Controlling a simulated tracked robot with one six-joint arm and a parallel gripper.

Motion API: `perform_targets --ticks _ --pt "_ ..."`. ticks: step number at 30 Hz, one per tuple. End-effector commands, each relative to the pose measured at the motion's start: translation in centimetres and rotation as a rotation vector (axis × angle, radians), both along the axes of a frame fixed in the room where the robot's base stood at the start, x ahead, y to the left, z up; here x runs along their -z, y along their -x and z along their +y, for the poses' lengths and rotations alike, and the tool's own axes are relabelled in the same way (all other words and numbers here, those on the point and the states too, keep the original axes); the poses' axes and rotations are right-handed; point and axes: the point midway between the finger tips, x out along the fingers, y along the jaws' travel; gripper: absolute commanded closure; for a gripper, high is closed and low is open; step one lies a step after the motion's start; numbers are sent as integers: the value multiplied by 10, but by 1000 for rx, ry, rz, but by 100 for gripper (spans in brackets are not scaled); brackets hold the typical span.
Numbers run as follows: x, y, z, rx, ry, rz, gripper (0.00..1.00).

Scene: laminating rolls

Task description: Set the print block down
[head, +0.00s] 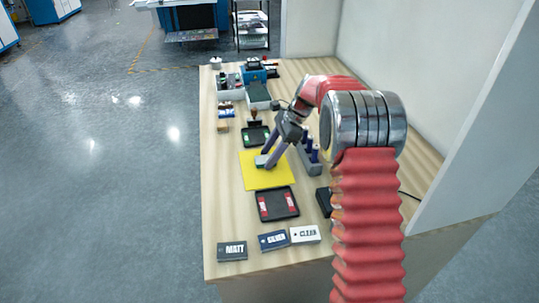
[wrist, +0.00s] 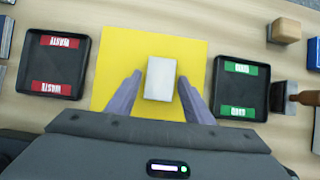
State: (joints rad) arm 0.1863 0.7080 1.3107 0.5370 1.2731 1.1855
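The print block appears to be the pale grey-white block (wrist: 160,78) over the yellow sheet (wrist: 110,55). In the head view the block (head: 261,160) shows beside my fingertips, partly hidden, and looks to be resting on the yellow sheet (head: 265,180). My gripper (wrist: 160,76) has one finger on each side of the block. Narrow strips of yellow show between the block and both fingers, so it is open around the block. In the head view my gripper (head: 270,160) points down at the sheet.
A black tray with red WASTE labels (wrist: 53,62) lies left of the sheet; a black tray with green labels (wrist: 241,88) lies right. A wood-handled stamp (wrist: 285,97) and a wooden block (wrist: 286,30) are farther right. MATT (head: 232,251), SILVER (head: 273,241) and CLEAR (head: 305,234) boxes line the front.

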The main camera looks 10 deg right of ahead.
Motion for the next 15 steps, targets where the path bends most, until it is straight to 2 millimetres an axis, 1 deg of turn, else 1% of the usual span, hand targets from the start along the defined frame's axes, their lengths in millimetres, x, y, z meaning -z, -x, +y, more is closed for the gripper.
perform_targets --ticks 3,10,15 --pt "0 0 0 0 0 0 47" --pt "-1 0 0 0 0 0 47" --pt "-9 -1 -4 1 0 -2 47"
